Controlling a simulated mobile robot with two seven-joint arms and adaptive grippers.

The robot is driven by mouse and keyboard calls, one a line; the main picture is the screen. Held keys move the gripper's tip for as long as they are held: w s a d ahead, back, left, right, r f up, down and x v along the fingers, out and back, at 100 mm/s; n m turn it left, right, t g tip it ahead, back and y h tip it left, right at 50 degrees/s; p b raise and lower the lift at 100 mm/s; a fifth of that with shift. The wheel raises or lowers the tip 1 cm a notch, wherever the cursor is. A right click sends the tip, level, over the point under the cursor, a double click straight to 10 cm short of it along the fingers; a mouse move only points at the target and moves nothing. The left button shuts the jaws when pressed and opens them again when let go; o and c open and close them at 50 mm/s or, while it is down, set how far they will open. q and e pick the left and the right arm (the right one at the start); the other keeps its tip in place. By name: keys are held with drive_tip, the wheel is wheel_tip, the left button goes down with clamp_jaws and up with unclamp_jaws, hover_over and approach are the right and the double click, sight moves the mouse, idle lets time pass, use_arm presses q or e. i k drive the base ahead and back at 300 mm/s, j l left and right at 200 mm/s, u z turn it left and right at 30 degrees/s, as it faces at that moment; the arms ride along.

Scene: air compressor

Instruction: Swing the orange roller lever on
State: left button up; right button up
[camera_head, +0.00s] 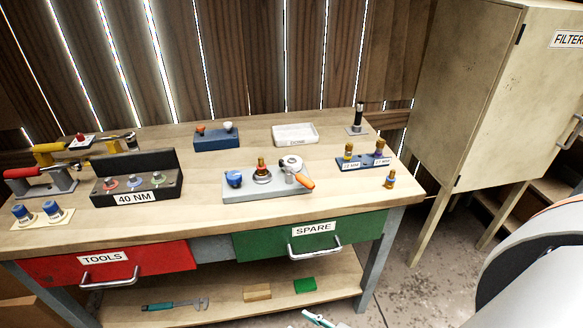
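The orange roller lever (307,182) sticks out from a white round-headed unit (292,164) on the right half of a light grey base plate (264,188). The lever slants down to the right, towards the bench's front edge.
The grey plate sits on a wooden bench (215,210) above TOOLS (130,262) and SPARE (330,232) drawers. A 40 NM block (135,198) stands left; a blue block with fittings (362,163) stands right. A FILTER cabinet (470,90) is at right. Bench space before the plate is clear.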

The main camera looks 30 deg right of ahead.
sight(302, 180)
drive_tip(key=z, duration=0.75)
